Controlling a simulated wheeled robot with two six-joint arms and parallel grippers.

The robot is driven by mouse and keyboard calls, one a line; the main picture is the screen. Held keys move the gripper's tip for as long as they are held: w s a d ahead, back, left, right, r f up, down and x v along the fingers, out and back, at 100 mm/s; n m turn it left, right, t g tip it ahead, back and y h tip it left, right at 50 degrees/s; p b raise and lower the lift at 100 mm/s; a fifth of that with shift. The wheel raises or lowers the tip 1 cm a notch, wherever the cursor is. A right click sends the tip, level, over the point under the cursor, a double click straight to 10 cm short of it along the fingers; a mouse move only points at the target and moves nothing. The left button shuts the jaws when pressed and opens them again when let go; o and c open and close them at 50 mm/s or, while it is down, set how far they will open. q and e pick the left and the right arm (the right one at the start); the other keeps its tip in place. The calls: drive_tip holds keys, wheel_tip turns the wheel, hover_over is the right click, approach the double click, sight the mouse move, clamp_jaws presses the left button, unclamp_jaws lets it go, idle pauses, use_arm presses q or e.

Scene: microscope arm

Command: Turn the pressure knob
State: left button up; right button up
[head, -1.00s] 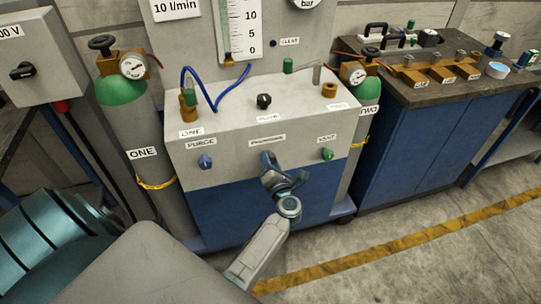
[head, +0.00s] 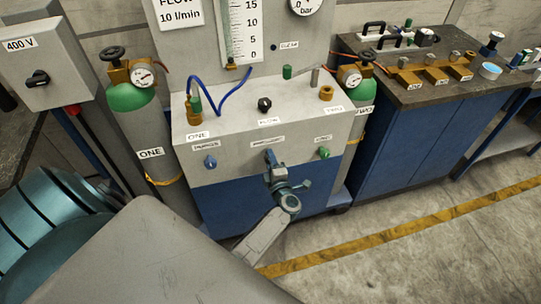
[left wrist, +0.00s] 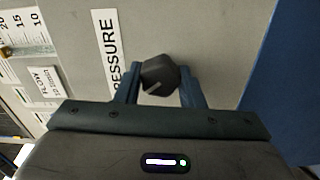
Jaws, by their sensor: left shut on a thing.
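In the head view my left gripper (head: 271,158) reaches the front of the grey and blue cabinet (head: 225,172), at the middle label, and hides the knob. My right gripper is not in view.
The blue purge knob (head: 210,162) is left of my gripper and the green vent knob (head: 324,153) is right. A black flow knob (head: 264,105) is on the cabinet's top. Gas cylinders (head: 140,125) flank it. Open floor (head: 400,220) lies right.

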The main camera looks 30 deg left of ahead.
use_arm(q)
drive_tip(key=m+p, duration=0.2)
drive_tip(key=m, duration=0.1)
drive_tip(key=shift+r, duration=0.15)
drive_tip(key=shift+m+p, duration=0.55)
drive_tip(key=shift+m, duration=0.25)
drive_tip(key=o, duration=1)
drive_tip(key=b+v, duration=0.2)
drive_tip(key=v, duration=0.9)
drive_tip(key=shift+w, duration=0.1)
